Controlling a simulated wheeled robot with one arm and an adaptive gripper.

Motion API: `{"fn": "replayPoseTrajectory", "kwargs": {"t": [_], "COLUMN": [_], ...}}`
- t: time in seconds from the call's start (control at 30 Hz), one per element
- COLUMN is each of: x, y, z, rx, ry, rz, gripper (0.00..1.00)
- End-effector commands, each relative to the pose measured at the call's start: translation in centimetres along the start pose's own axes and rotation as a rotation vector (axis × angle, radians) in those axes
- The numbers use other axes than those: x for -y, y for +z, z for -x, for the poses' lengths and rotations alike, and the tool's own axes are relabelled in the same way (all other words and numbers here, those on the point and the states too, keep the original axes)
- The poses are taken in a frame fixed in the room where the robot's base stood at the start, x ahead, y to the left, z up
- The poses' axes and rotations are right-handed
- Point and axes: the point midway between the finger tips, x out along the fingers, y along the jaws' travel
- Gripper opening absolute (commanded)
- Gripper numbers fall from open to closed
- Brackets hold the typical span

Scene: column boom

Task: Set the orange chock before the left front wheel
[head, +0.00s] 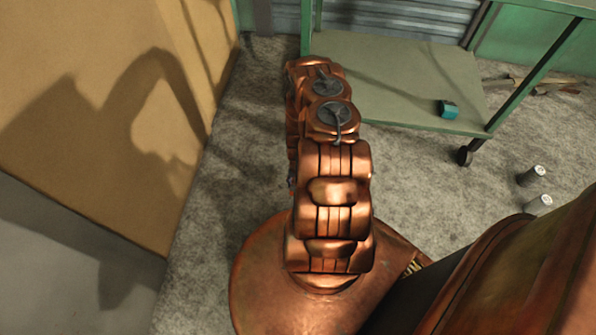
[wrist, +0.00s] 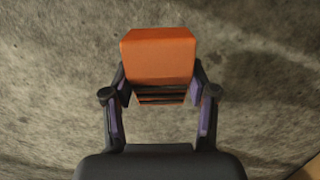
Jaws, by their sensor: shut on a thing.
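The orange chock (wrist: 158,55) is a block with a ridged dark lower face, in the wrist view. My gripper (wrist: 159,84) is shut on it, with one finger on each side. Rough grey floor shows behind the chock; its height above the floor cannot be told. In the head view my copper arm hides the gripper and the chock. A green trolley (head: 385,75) stands beyond my arm. One dark caster wheel (head: 464,157) shows under its near right corner. The trolley's near left corner and any wheel there are hidden behind my arm.
A teal object (head: 448,109) lies on the trolley's low shelf. Two small cylinders (head: 530,176) stand on the floor at right. Thin loose pieces (head: 540,85) lie behind them. A tan panel (head: 110,110) bounds the left side. Bare floor (head: 235,150) lies between it and my arm.

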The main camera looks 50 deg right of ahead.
Motion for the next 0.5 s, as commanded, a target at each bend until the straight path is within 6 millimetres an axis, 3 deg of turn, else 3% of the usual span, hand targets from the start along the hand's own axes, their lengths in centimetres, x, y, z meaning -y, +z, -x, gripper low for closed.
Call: {"fn": "replayPoseTrajectory", "kwargs": {"t": [0.5], "x": [1.2], "y": [-7.3], "z": [-0.3], "rx": [-0.003], "ry": [0.000], "rz": [0.001], "gripper": [0.10]}}
